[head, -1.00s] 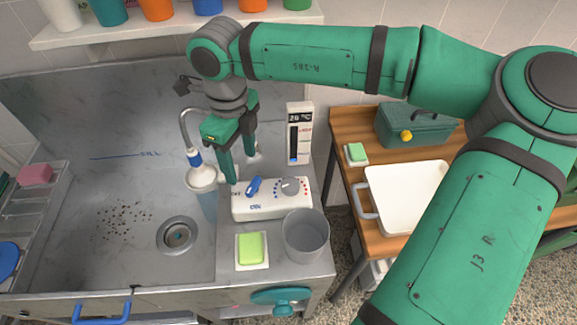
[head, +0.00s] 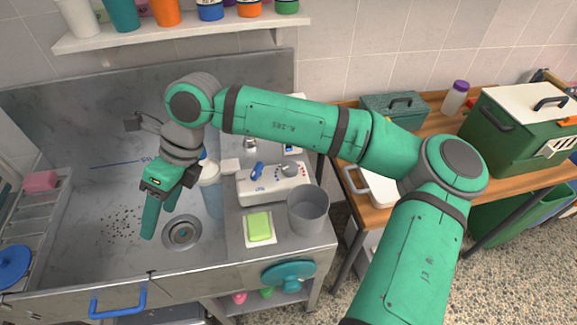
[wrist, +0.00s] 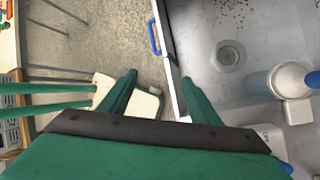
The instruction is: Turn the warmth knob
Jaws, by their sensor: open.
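The white control box (head: 270,184) sits on the ledge right of the sink basin. Its round grey warmth knob (head: 290,170), with coloured dots around it, is on the right of the top. A blue lever (head: 257,170) is on the left. In the wrist view only part of the box (wrist: 268,134) and lever show at the lower right, and the knob is out of sight. My gripper (head: 158,220) is open and empty, pointing down over the basin, left of the box and apart from it. In the wrist view its fingers (wrist: 158,80) are spread.
A shower head (head: 209,172) in a holder stands between my gripper and the box. A grey cup (head: 308,209) and a green soap on a white dish (head: 259,227) are in front of the box. My arm hides most of the temperature display behind it. The basin (head: 100,245) is mostly clear.

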